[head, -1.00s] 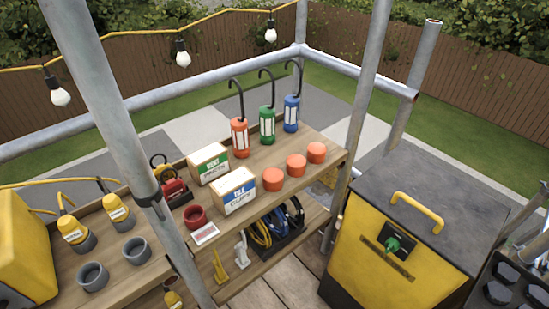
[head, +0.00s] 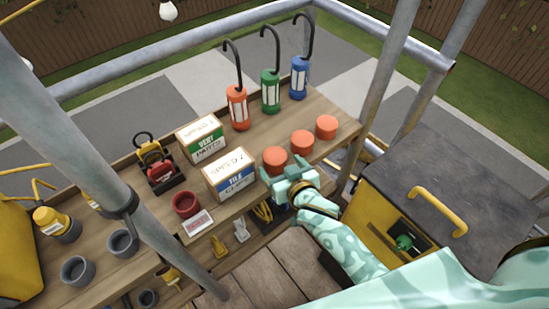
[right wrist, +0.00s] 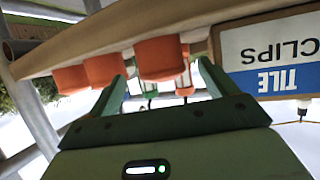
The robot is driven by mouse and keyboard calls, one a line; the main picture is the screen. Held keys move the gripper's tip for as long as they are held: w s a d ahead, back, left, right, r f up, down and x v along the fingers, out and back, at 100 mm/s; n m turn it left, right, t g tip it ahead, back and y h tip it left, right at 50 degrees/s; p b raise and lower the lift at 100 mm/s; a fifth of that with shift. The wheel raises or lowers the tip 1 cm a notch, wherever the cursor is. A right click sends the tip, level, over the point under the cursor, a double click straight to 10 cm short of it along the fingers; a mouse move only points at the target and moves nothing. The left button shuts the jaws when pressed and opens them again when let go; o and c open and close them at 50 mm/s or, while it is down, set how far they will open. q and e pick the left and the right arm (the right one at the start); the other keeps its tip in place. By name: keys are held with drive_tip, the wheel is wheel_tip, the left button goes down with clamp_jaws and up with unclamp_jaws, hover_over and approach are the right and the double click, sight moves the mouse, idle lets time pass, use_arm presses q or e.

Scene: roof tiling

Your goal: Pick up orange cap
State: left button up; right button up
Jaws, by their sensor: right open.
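Three orange caps stand in a row on the upper shelf: the left cap (head: 275,160), the middle cap (head: 302,142) and the right cap (head: 326,127). My right gripper (head: 286,175) is open and empty at the shelf's front edge, just in front of the left cap and partly covering its lower part. In the right wrist view, upside down, the left cap (right wrist: 160,58) shows between the open fingers, beyond their tips; I cannot tell whether they touch it. The middle cap (right wrist: 106,68) and right cap (right wrist: 70,79) are left of it. My left gripper is out of view.
A tile clips box (head: 229,176) stands close to the left cap. Red, green and blue hooked lanterns (head: 271,92) stand behind. A scaffold pole (head: 405,40) rises right of the shelf (head: 340,108), above a yellow-black box (head: 440,175).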

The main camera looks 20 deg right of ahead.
sight(274, 158)
drive_tip(key=shift+w+f, duration=0.15)
drive_tip(key=shift+w, duration=0.1)
drive_tip(key=b+x, duration=0.2)
drive_tip(key=x, duration=0.3)
drive_tip(key=shift+w+a+f, duration=0.1)
drive_tip(key=shift+w+f, duration=0.05)
drive_tip(key=c, duration=1)
